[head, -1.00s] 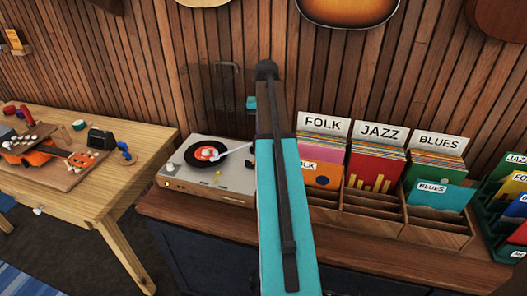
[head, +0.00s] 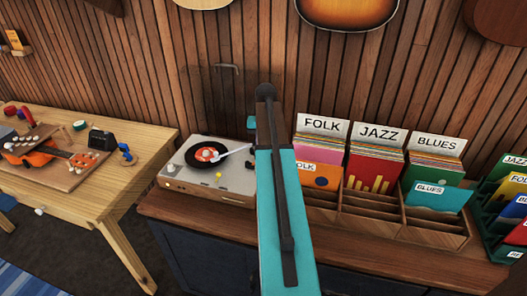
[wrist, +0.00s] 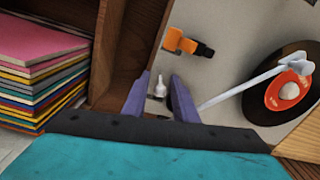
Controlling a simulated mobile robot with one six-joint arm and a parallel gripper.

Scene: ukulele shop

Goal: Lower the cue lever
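The turntable (head: 237,180) sits on the wooden counter, with a black record (head: 200,162) with a red label on it. Its white tonearm (head: 238,152) reaches over the record; it also shows in the wrist view (wrist: 238,88). I cannot tell whether the stylus touches the record. In the wrist view, a small white upright piece (wrist: 159,88), possibly the cue lever, shows between the fingers of my gripper (wrist: 160,75). The gripper is open, and contact with that piece is not visible. An orange and black part (wrist: 187,43) lies above it. The head view hides my gripper behind my arm.
A wooden record rack (head: 425,226) with FOLK, JAZZ and BLUES sections stands right of the turntable. In the wrist view, its wooden wall (wrist: 128,45) is close left of my fingers. A workbench (head: 75,195) with an orange ukulele (head: 40,155) stands at left.

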